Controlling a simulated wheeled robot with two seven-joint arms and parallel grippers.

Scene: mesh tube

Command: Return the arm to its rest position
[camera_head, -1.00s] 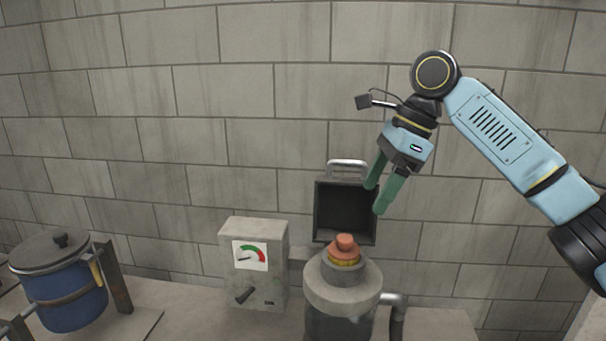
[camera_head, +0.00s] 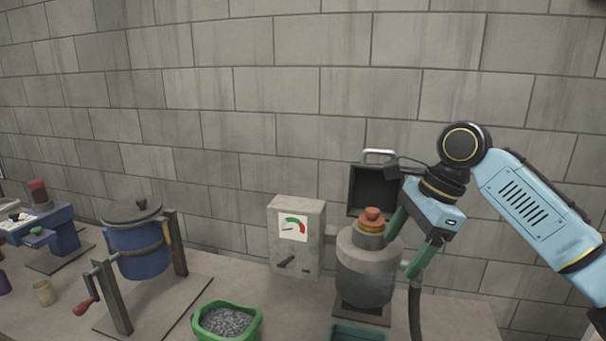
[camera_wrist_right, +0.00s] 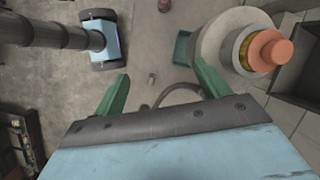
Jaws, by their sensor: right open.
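My right arm (camera_head: 530,212) comes in from the right, light blue with a black joint. My right gripper (camera_head: 408,250) has two green fingers that stand apart with nothing between them. In the head view it is in front of the right side of the grey cylindrical machine (camera_head: 362,268). In the right wrist view the gripper (camera_wrist_right: 160,92) is open over the floor and bench area, and the orange cap (camera_wrist_right: 270,48) on the machine is to the right of the fingers. My left gripper is not in the head view.
An open dark box lid (camera_head: 372,190) stands behind the machine. A gauge box (camera_head: 297,245) is left of it. A green basin of grey pellets (camera_head: 227,303), a blue drum with a crank (camera_head: 140,255) and a small cup (camera_head: 44,292) are further left. The wall above is clear.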

